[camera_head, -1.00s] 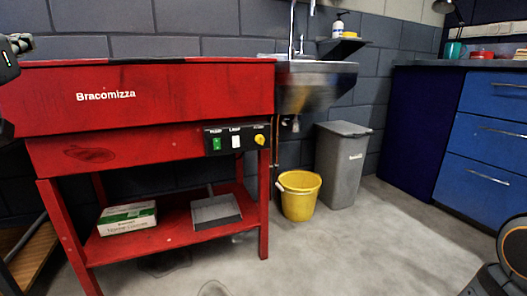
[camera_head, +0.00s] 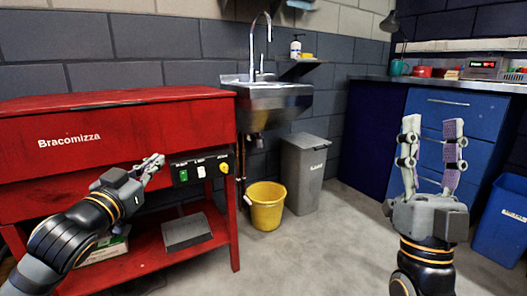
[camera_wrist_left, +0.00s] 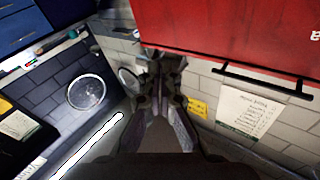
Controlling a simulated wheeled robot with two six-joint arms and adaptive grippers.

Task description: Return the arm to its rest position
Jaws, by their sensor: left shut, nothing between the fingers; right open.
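My left gripper (camera_head: 153,163) is shut and empty. In the head view it is in front of the red Bracomizza bench (camera_head: 70,160), just left of the control panel (camera_head: 200,168) with its green, white and yellow controls. I cannot tell whether it touches the bench. The left wrist view shows its fingers (camera_wrist_left: 170,110) close together with nothing between them, and a red surface at the top. My right gripper (camera_head: 434,135) is open and empty, fingers pointing up, in front of the blue drawers (camera_head: 425,160).
A yellow bucket (camera_head: 266,208) and a grey bin (camera_head: 303,175) stand on the floor below the steel sink (camera_head: 270,98). A blue bin (camera_head: 502,222) is at the far right. A grey tray (camera_head: 187,232) lies on the bench's lower shelf. The middle floor is clear.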

